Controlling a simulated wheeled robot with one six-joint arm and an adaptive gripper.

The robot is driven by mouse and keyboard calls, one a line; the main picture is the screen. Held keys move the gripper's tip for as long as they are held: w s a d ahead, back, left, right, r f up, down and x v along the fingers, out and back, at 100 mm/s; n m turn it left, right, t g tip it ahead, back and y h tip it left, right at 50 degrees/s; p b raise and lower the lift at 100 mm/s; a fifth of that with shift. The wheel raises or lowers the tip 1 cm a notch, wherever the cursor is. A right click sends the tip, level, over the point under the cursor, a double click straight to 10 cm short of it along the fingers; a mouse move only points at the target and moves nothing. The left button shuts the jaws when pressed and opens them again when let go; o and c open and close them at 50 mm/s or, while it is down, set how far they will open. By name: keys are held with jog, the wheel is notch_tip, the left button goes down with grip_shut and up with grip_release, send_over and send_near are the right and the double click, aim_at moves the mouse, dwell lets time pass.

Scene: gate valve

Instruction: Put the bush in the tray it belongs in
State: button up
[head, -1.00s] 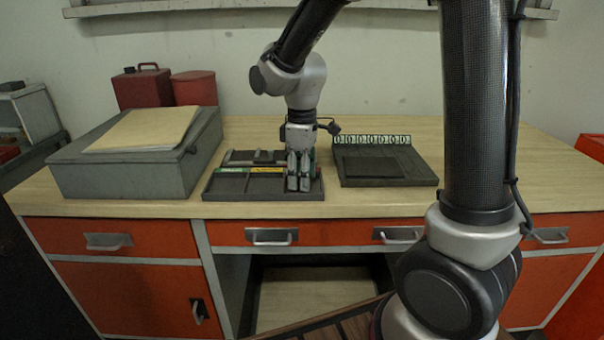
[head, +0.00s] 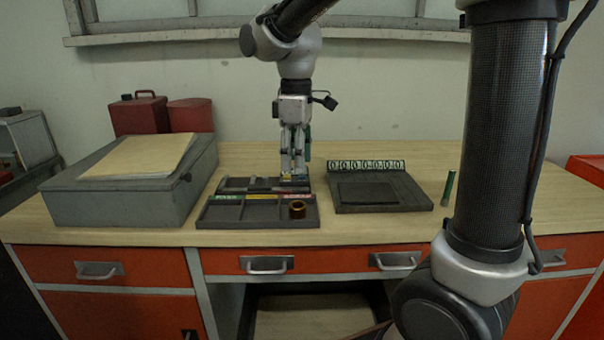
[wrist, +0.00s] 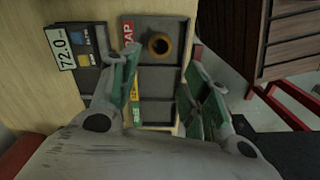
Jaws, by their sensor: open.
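The bush, a short brass ring (head: 297,209), stands in the right compartment of the dark three-part tray (head: 225,213), by its red label. The tray's other labels are green and yellow, and those compartments look empty. In the wrist view the bush (wrist: 160,46) sits next to the red label, apart from the fingers, and its open bore shows. My gripper (head: 293,168) is open and empty, raised above and behind the bush. In the wrist view its green-padded fingers (wrist: 165,92) are spread wide.
Behind the tray is a dark fixture (head: 235,184) with a "72.0" plate (wrist: 67,50) and blue and yellow squares. A dark board with a numbered strip (head: 366,165) lies to the right, then a green cylinder (head: 449,188). A grey case (head: 130,185) stands left.

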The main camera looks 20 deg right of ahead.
jog(key=s+d+m+t, duration=0.4)
jog(key=s+d+m, duration=0.7)
jog(key=s+d, duration=0.4)
jog(key=s, duration=0.4)
jog(key=shift+r, duration=0.35)
